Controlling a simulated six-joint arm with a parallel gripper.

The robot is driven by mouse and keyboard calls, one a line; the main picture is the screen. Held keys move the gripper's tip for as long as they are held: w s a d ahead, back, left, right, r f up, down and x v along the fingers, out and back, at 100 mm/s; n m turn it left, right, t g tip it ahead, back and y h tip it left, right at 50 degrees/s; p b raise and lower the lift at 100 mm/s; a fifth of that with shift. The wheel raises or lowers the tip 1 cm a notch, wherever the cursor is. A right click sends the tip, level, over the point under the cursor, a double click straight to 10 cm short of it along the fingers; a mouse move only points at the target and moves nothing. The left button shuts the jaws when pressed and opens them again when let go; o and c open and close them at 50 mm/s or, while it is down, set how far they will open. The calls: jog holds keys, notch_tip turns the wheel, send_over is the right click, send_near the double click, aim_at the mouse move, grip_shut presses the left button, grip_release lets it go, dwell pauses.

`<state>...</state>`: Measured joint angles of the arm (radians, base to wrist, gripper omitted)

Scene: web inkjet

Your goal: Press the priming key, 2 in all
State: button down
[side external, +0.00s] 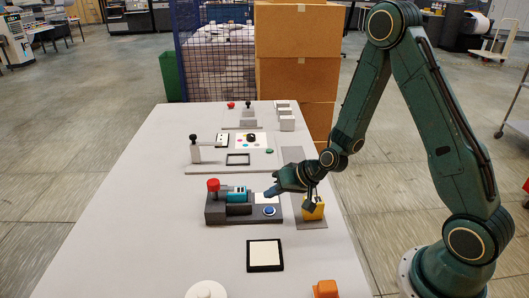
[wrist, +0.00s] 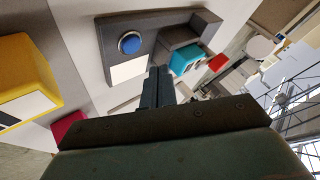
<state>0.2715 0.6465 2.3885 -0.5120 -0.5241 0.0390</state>
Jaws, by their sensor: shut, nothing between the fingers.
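A dark grey device (side external: 216,214) stands on the table, with a round blue button (side external: 270,211) at its near right corner. The blue button also shows in the wrist view (wrist: 129,43), uncovered. I cannot tell from any label whether it is the priming key. A white pad (side external: 265,198) lies behind the button; it shows in the wrist view (wrist: 128,70) too. My gripper (side external: 270,193) is shut and empty, with its fingertips over the pad's area, behind the button. In the wrist view the closed fingers (wrist: 158,74) point at the device, apart from the button.
The device carries a teal block (side external: 237,191) and a red knob (side external: 213,184). A yellow block (side external: 313,208) stands just right of it. A black-framed white plate (side external: 265,255) lies in front. Behind is a grey board (side external: 218,170) with a black-knobbed post (side external: 194,150).

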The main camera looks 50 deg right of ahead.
aim_at(268, 209)
jog(key=shift+f, duration=1.4)
jog(key=shift+f, duration=0.4)
dwell(1.0)
jog(key=shift+s+d+f, duration=0.1)
jog(key=shift+s+f, duration=0.15)
jog(key=shift+f, duration=0.65)
dwell(1.6)
jog(key=shift+r, duration=0.2)
jog(key=shift+s+d+r, duration=0.1)
jog(key=shift+r, duration=0.8)
jog(key=shift+r, duration=2.35)
